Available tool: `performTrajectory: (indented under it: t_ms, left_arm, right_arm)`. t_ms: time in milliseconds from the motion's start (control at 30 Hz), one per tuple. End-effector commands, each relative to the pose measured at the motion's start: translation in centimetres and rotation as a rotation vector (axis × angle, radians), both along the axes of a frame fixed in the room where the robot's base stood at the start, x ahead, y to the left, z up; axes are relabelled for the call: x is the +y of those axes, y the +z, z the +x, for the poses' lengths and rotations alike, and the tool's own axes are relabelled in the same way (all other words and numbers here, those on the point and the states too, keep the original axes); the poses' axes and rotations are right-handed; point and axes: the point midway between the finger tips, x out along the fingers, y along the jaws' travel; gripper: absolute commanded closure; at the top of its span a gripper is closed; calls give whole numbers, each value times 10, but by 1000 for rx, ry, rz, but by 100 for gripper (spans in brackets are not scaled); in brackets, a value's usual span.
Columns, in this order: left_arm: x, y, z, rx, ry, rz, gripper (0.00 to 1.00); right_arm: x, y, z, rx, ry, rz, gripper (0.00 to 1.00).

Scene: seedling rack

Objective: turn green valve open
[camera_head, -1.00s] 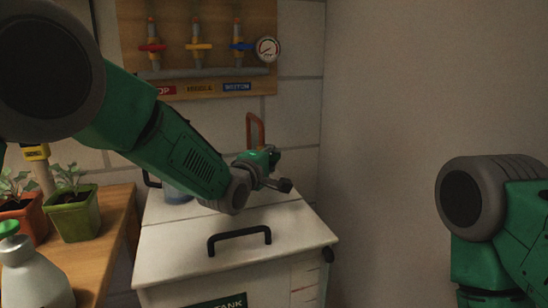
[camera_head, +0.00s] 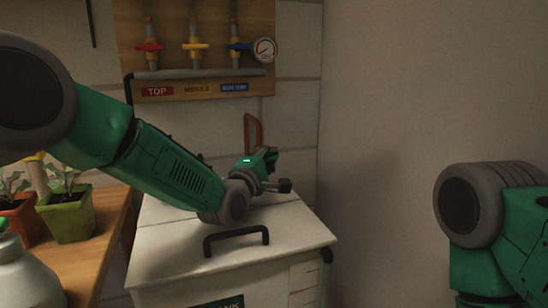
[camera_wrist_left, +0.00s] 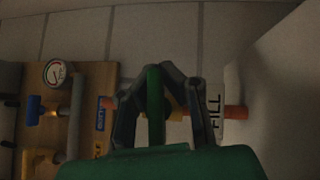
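In the left wrist view a green valve handle (camera_wrist_left: 155,100) stands upright in the picture between my left gripper's fingers, in front of a copper pipe (camera_wrist_left: 236,112) with a yellow fitting. A white tag reading FILL (camera_wrist_left: 214,108) is beside it. My left gripper (camera_wrist_left: 157,70) has its fingertips drawn in close against both sides of the handle. In the head view the left gripper (camera_head: 270,172) is over the back of the white tank, and the green valve is hidden there. My right gripper is out of view.
A wooden board with red (camera_head: 149,47), yellow (camera_head: 194,46) and blue (camera_head: 236,47) valves and a gauge (camera_head: 265,50) hangs behind. The white tank (camera_head: 180,262) has a black lid handle (camera_head: 236,240). Potted seedlings (camera_head: 66,220) and a bottle (camera_head: 30,280) stand at left.

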Motion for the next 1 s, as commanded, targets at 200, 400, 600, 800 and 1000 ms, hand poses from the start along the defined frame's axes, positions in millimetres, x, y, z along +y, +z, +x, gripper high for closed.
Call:
performTrajectory:
  t_ms: [200,400,600,800,1000]
  left_arm:
    - [4,-5,0,8,5,2,100]
    - [4,-5,0,8,5,1,100]
    - [5,-5,0,9,6,1,92]
    - [3,-3,1,5,5,1,70]
    - [0,-1,2,2,6,3,70]
  right_arm:
    - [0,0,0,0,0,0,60]
    - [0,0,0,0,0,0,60]
    - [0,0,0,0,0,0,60]
    - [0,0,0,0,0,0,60]
    - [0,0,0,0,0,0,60]
